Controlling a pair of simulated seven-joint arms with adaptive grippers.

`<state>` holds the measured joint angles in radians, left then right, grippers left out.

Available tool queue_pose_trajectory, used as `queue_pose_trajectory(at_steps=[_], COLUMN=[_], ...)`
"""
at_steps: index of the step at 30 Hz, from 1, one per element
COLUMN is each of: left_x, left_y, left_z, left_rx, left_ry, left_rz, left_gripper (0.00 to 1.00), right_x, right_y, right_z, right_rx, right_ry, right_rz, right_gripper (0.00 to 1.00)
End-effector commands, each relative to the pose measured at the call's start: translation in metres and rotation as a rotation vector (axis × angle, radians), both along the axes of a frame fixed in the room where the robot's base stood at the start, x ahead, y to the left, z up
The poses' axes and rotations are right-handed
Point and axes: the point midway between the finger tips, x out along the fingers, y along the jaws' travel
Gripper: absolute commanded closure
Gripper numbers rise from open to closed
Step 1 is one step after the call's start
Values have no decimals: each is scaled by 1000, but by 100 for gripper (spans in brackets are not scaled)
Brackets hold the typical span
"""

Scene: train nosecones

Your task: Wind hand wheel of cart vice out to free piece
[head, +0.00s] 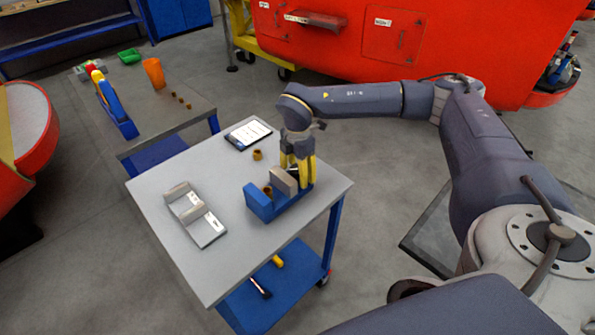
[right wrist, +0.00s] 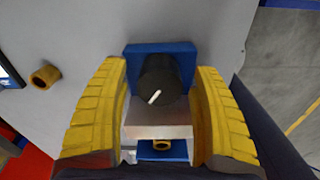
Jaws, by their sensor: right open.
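The cart vice (head: 261,204) is blue with a grey jaw block (head: 283,181) and stands near the right side of the cart top. Its hand wheel (right wrist: 160,82) is a dark round knob with a white mark, seen from above in the right wrist view. A small brass piece (right wrist: 162,145) shows in the vice beyond the grey jaw; whether it is gripped is unclear. My right gripper (head: 298,182) is open and points down at the vice's wheel end. Its yellow fingers stand on either side of the wheel, apart from it in the wrist view. My left gripper is out of view.
On the cart top (head: 160,185) are a grey bracket-like fixture (head: 195,214), a tablet (head: 248,134) and a loose brass bushing (head: 258,154). Another bench (head: 180,113) at the back left holds a blue vice and an orange cup (head: 154,73). The cart's front left is clear.

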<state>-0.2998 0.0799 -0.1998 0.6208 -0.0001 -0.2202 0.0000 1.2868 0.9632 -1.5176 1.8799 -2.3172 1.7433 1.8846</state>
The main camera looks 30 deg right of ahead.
Motion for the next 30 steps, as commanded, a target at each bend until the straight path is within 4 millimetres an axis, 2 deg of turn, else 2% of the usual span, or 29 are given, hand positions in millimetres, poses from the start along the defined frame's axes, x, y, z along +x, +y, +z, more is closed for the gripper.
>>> queue_pose_trajectory(at_steps=[2, 15, 22, 30], left_x=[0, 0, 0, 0], left_y=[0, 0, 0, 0], left_z=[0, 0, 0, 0], left_rx=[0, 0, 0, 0], left_ry=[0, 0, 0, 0], left_rz=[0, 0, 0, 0], left_gripper=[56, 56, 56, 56], right_x=[0, 0, 0, -1], right_y=[0, 0, 0, 0], right_z=[0, 0, 0, 0], right_rx=[0, 0, 1, 1], right_ry=[0, 0, 0, 1], right_rz=[0, 0, 51, 288], right_gripper=[42, 93, 95, 95])
